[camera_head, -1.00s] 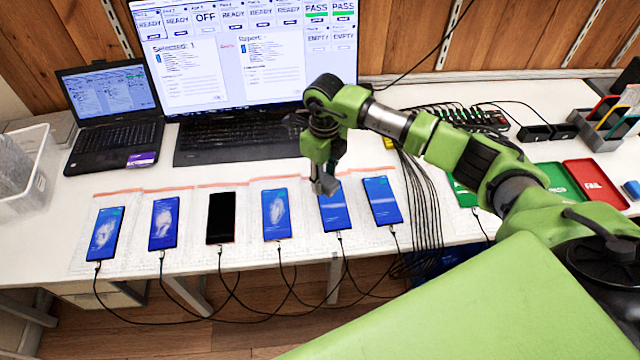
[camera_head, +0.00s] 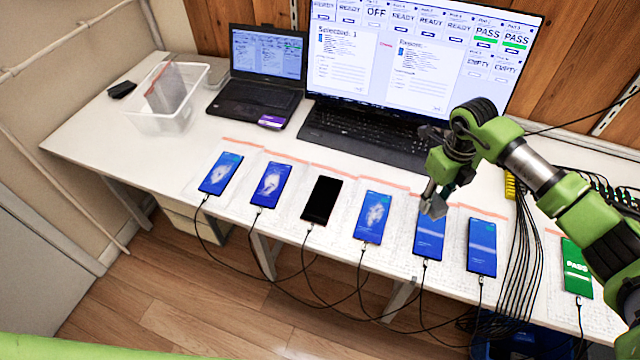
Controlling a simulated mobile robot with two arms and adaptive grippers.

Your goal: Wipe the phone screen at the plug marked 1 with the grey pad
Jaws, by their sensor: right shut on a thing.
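Several phones lie in a row on pale mats along the table's front, each with a cable. The leftmost phone (camera_head: 221,174) has a blue screen with a whitish smear; plug numbers are too small to read. The phone beside it (camera_head: 267,185) and the one right of the black phone (camera_head: 373,217) also show smears. My right gripper (camera_head: 434,203) is shut on a small grey thing, apparently the grey pad, hard to tell from the fingers. It is over the upper part of a blue phone (camera_head: 429,240), well right of the leftmost phone. My left gripper is out of view.
A laptop (camera_head: 258,85) and a monitor (camera_head: 415,55) with a keyboard (camera_head: 365,137) stand behind the row. A clear bin (camera_head: 168,108) stands at the left. Black cables hang at the right beside a green PASS phone (camera_head: 577,267). The table's left end is mostly clear.

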